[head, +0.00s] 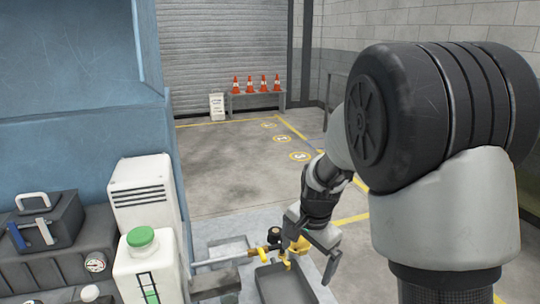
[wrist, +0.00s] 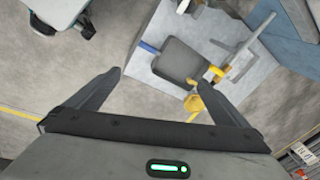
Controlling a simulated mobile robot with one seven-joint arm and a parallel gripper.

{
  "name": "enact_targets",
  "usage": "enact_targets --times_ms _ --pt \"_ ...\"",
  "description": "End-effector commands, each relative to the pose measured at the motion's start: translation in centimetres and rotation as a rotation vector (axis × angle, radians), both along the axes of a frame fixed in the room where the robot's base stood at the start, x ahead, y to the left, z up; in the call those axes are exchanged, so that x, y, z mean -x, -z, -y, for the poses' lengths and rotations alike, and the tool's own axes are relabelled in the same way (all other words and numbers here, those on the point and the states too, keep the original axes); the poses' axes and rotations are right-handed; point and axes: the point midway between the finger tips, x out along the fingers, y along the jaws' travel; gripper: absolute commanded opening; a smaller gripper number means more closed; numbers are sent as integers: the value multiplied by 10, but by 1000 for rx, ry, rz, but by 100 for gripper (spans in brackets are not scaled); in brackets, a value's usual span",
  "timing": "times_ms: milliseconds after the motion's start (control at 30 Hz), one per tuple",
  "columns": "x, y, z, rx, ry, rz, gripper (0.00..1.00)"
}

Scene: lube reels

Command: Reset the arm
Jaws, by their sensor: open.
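My gripper (head: 309,248) hangs at the end of my arm in the lower middle of the head view, above and beside a grey bench. In the wrist view my gripper (wrist: 167,76) has its two fingers spread wide apart. Nothing is between them. A yellow fitting (head: 298,246) shows right behind the fingers in the head view; whether they touch it cannot be told there.
A dark tray (head: 283,283) sits on the bench below my gripper. A white jug with a green lid (head: 143,262), a toolbox (head: 48,221) and a blue cabinet (head: 70,145) stand at left. Orange cones (head: 263,84) line a far bench. The floor (head: 235,160) between is clear.

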Motion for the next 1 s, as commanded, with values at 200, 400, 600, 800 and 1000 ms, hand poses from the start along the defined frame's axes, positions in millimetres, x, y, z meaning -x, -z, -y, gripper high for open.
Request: enact_targets --times_ms 200,400,600,800,1000 --pt "66 -99 16 17 -270 122 100" --pt "134 -150 30 106 -508 219 100" --pt "181 -168 39 202 -660 274 100" --pt "216 -173 47 293 -771 304 100" --pt "224 -214 48 316 -801 307 100"
